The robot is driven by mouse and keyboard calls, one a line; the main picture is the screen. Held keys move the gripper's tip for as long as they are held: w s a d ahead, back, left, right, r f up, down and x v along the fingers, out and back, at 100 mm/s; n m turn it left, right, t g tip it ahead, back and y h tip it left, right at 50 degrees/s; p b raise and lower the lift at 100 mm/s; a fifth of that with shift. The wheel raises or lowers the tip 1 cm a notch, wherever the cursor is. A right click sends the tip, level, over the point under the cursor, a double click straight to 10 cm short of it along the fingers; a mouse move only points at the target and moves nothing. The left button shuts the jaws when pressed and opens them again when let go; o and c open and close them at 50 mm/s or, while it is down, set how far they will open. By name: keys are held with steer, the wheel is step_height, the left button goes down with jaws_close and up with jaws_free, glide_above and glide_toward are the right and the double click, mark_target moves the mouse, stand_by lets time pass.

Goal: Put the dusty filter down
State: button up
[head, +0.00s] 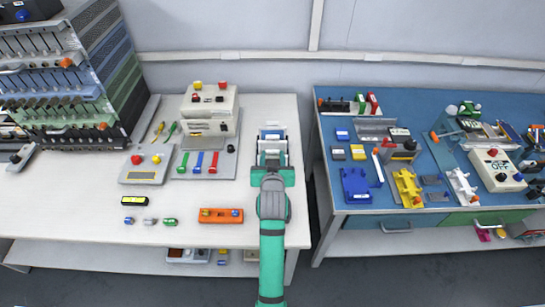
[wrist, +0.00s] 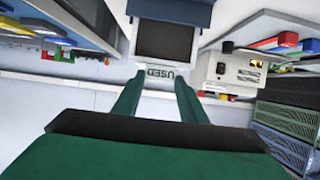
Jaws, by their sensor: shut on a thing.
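My gripper (head: 271,157) is over the right edge of the white table (head: 110,215), with its fingers pointing away from me. In the wrist view my two green fingers (wrist: 160,80) reach to the near end of a pale-framed piece with a dark panel, which I take as the dusty filter (wrist: 167,40). The word "USED" shows upside down by the fingertips; I cannot tell whether it is on the filter or on a holder. A blue block (wrist: 172,10) adjoins the panel's far end. My gripper is shut on the filter. Whether the filter touches a surface below is unclear.
Left of my gripper stand a beige machine (head: 210,108) and a grey plate with coloured bars (head: 200,162). An orange block (head: 221,215) lies nearer. A gap separates this table from the blue-topped table (head: 335,215), which is crowded.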

steer(key=shift+f, duration=0.15)
steer(key=o, duration=1.3)
steer(key=shift+o, duration=0.2)
